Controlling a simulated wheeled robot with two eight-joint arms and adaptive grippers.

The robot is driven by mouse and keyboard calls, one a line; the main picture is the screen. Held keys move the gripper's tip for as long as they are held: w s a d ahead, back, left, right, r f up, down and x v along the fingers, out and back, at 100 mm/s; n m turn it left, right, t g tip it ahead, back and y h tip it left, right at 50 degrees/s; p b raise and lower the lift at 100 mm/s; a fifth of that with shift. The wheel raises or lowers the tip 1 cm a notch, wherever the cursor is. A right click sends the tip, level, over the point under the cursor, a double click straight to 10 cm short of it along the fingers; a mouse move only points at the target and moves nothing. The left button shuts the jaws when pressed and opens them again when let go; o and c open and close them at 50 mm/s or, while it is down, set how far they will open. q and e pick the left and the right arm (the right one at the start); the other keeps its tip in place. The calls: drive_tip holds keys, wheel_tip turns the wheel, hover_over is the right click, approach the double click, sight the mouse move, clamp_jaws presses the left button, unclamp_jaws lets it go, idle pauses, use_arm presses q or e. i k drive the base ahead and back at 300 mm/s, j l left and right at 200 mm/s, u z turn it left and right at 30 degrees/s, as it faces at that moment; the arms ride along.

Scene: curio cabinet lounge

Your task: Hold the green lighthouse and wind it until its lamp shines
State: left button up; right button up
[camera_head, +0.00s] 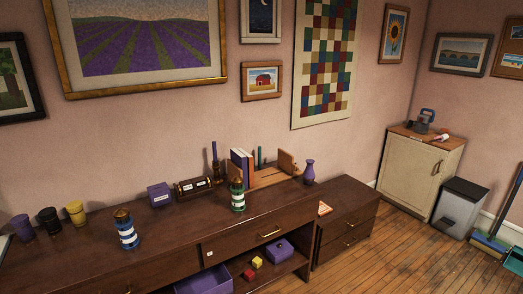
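The green lighthouse (237,196), with green and white bands and a brown top, stands upright on the long dark wooden cabinet, near its front edge right of the middle. A similar lighthouse with blue and white bands (127,232) stands upright farther left on the same top. I cannot make out a lit lamp on either one. Neither of my grippers is in view, and nothing is touching the green lighthouse.
Behind the green lighthouse are books in a wooden bookend (275,175). A purple vase (309,172) stands to its right, a purple box (160,194) to its left. Several cups line the left end. An open shelf below holds a purple bin (205,284).

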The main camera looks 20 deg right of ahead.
sight(237, 181)
drive_tip(key=i+l+z, duration=0.15)
drive_tip(key=z, duration=0.3)
drive_tip(key=i+z, duration=0.6)
drive_tip(key=z, duration=0.25)
drive_tip(key=i+j+z, duration=0.2)
drive_tip(key=z, duration=0.2)
drive_tip(key=i+l+z, duration=0.15)
drive_tip(key=i+z, duration=0.25)
drive_tip(key=i, duration=0.2)
drive_tip(key=i+z, duration=0.35)
drive_tip(key=i, duration=0.2)
drive_tip(key=i+u, duration=0.4)
drive_tip(key=i+l+u, duration=0.2)
drive_tip(key=i+u, duration=0.2)
drive_tip(key=i+l+u, duration=0.4)
drive_tip(key=i+j, duration=0.1)
